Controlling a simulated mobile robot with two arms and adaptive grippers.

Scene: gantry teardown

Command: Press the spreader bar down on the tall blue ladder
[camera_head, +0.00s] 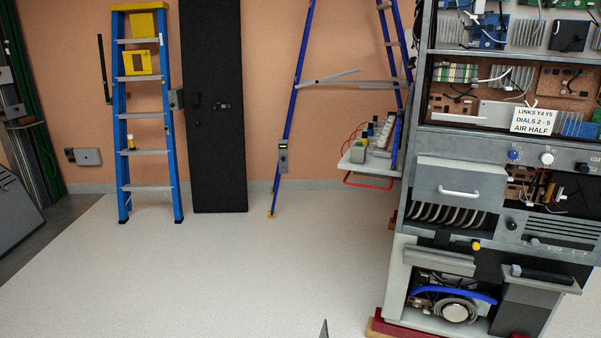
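The tall blue ladder (296,86) stands open in the middle, near the back wall, seen from the side. Its top is cut off by the upper picture edge. Its spreader bar (333,77) is grey and runs between the two legs at mid-height of the visible part. One piece slopes up to the right from the left leg; another runs nearly level to the right leg. The pieces do not lie in one straight line. Neither gripper can be made out. A small dark pointed tip shows at the bottom edge; I cannot tell what it is.
A shorter blue ladder (174,150) with a yellow top stands at the left beside a black panel (216,120). A shelf with bottles (357,162) sits by the tall ladder's right leg. A large equipment rack (470,150) fills the right. The pale floor (230,270) in front is clear.

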